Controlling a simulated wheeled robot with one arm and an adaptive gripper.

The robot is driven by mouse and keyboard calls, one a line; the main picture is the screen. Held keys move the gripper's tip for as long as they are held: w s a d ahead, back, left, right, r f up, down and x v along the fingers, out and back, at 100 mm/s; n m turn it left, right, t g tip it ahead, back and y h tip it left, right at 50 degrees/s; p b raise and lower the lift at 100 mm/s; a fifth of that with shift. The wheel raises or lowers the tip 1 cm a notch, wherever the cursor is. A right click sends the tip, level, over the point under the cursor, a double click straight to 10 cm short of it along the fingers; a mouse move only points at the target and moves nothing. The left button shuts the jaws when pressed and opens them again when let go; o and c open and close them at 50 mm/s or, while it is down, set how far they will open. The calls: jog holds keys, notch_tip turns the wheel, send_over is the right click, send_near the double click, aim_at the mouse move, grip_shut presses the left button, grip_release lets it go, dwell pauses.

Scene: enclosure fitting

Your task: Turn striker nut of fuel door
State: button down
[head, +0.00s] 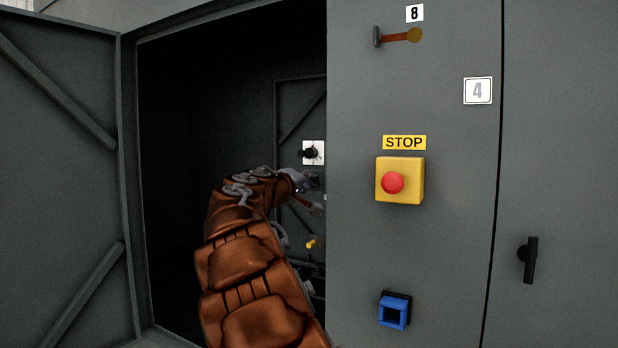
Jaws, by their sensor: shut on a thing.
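My gripper (310,182) is small in the head view, inside the open enclosure, close to its inner back panel. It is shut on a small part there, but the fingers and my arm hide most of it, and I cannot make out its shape. The striker nut is not clearly distinguishable. A braced grey inner panel (292,98), perhaps the fuel door, stands behind my gripper. A black knob on a white plate (319,153) sits just above my gripper. A grey-tipped brown piece (317,209) shows just below it.
A large open door (62,190) stands at the left. A small yellow knob (311,243) is inside, low.

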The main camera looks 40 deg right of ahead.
jog(key=n+p, duration=0.8)
jog(key=n, duration=0.3)
jog(key=shift+f, duration=0.15)
dwell(0.3)
jog(key=shift+f, duration=0.1)
jog(key=c, duration=1.2)
grip_release()
jog(key=v, duration=1.2)
